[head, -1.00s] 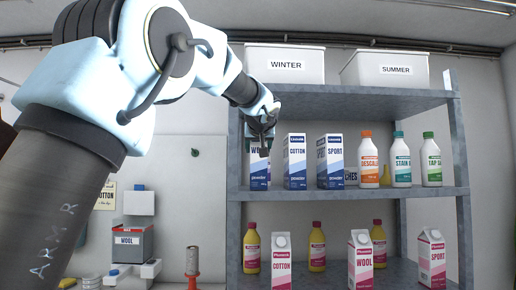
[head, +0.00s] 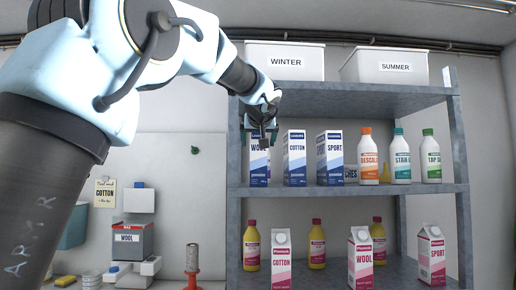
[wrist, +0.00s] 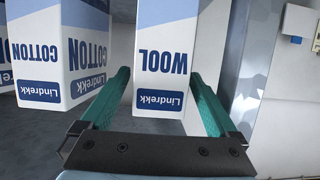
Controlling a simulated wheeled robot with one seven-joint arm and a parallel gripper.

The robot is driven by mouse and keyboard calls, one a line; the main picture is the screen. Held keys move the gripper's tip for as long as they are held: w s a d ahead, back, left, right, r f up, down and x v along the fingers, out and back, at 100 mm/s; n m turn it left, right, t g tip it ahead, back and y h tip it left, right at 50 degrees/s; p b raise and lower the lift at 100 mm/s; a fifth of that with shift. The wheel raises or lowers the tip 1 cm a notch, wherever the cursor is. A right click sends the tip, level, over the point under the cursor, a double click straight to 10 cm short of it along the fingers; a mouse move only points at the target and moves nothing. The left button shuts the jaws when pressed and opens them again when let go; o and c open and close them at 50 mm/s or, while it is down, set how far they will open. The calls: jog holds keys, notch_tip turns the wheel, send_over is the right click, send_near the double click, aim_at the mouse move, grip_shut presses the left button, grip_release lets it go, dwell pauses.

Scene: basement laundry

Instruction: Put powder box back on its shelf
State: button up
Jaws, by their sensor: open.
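The powder boxes stand on the middle shelf (head: 350,197): a white and blue WOOL box (head: 259,167) at the left end, then a COTTON box (head: 295,160) and a SPORT box (head: 330,160). My gripper (head: 261,139) is at the top of the WOOL box. In the wrist view my gripper (wrist: 160,105) is open, with one teal finger on each side of the WOOL box (wrist: 162,60). Gaps show between the fingers and the box. The COTTON box (wrist: 62,50) is just outside the left finger. The WOOL box's top is partly hidden in the head view.
Orange, teal and green capped bottles (head: 400,157) stand right of the boxes. White bins (head: 285,62) sit on the top shelf (head: 350,93), close above. The shelf's left post (head: 234,150) is near my gripper. Cartons and yellow bottles stand below.

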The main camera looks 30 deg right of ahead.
jog(key=b+v, duration=0.3)
jog(key=v, duration=0.6)
jog(key=shift+s, duration=0.35)
jog(key=shift+a, duration=0.15)
